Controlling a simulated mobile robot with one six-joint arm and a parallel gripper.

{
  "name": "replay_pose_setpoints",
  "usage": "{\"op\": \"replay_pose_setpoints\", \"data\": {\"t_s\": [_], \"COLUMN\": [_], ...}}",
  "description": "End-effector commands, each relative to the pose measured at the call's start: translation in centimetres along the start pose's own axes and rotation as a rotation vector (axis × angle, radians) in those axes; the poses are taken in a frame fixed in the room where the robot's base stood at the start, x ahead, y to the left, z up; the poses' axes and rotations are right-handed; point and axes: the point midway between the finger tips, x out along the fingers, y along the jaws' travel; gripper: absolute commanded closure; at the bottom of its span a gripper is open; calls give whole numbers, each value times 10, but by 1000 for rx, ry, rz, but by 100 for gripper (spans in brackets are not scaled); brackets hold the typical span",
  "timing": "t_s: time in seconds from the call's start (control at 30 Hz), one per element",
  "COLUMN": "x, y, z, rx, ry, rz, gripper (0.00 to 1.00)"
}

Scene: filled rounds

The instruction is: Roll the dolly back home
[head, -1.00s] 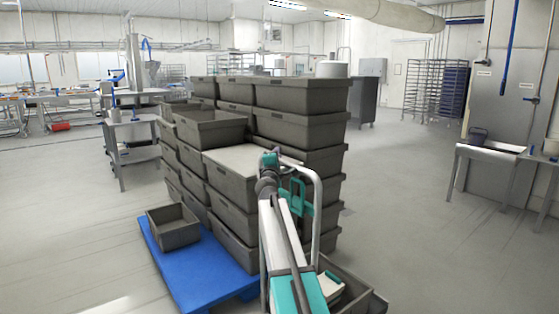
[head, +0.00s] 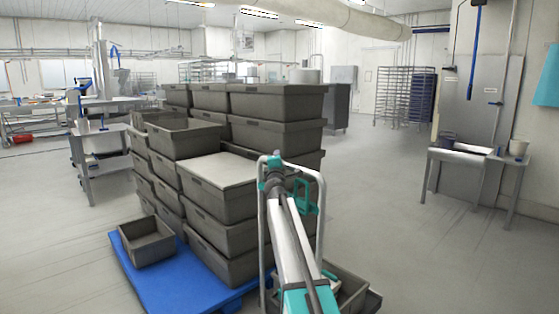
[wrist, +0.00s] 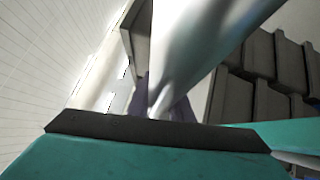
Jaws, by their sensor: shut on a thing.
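The dolly's metal push handle (head: 321,215) stands upright in front of me, beside the stacked crates. Its low base carries a grey crate (head: 352,287), mostly hidden behind my arm. My gripper (head: 272,170) is at the top bar of the handle and shut on it. In the wrist view the shiny handle bar (wrist: 195,50) runs up from between the jaws (wrist: 165,112), very close to the camera. The dolly's wheels are hidden.
A tall stack of grey crates (head: 218,204) stands on a blue pallet (head: 150,282) just left of the dolly. A steel table (head: 470,157) stands by the right wall. Open floor (head: 400,240) lies to the right.

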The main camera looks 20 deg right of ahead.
Motion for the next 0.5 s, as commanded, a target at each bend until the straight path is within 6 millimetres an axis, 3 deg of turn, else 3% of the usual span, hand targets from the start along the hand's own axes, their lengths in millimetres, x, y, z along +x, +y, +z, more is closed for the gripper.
{"op": "replay_pose_setpoints", "data": {"t_s": [0.03, 0.27, 0.3, 0.4, 0.5], "x": [4, 4, 4, 3, 3], "y": [0, 3, 4, 4, 4], "z": [8, -1, -2, -5, -7], "rx": [-2, 0, 0, 0, 1], "ry": [-14, -7, -6, -3, 1], "rz": [-3, -1, -1, 0, 1], "gripper": [100, 100, 78, 61, 61]}}
